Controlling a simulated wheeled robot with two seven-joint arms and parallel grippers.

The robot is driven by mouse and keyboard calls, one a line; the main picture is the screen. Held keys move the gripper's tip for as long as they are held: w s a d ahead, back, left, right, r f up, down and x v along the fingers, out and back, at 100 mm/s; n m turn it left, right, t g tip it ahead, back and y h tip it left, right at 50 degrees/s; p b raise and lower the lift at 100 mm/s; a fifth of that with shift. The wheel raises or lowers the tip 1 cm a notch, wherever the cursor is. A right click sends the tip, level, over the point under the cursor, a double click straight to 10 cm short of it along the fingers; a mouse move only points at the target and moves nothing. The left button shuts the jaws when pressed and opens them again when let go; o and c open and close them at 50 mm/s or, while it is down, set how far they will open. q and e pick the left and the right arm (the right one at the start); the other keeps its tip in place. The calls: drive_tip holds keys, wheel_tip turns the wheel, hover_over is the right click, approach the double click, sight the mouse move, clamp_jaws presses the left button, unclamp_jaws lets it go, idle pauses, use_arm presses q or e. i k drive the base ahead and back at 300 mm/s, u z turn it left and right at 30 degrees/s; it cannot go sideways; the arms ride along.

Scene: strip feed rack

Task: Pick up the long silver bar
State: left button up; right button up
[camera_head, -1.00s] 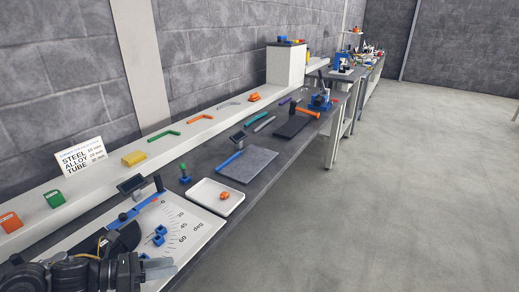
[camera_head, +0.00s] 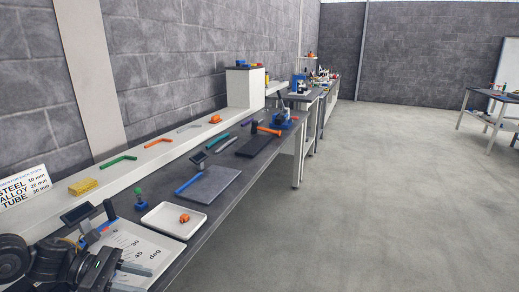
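A slim silver-grey bar (camera_head: 226,145) lies on the dark bench top, beside a teal bar (camera_head: 216,139) and past the grey plate. It looks small at this distance. Another grey piece (camera_head: 188,128), angled in shape, lies on the pale ledge along the wall; I cannot tell its exact form. My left gripper (camera_head: 131,278) is at the bottom left over the white angle chart, far from both. Its two fingers stand apart with nothing visible between them. My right gripper is not in view.
A white tray (camera_head: 155,216) with an orange piece (camera_head: 184,218) and a grey plate (camera_head: 228,176) lie between my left gripper and the silver bar. A black board with an orange-handled tool (camera_head: 270,131) is beyond. Open floor (camera_head: 350,200) lies right of the bench.

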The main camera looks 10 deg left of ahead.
sight(226, 144)
drive_tip(key=z, duration=0.05)
drive_tip(key=i, duration=3.75)
drive_tip(key=u, duration=1.4)
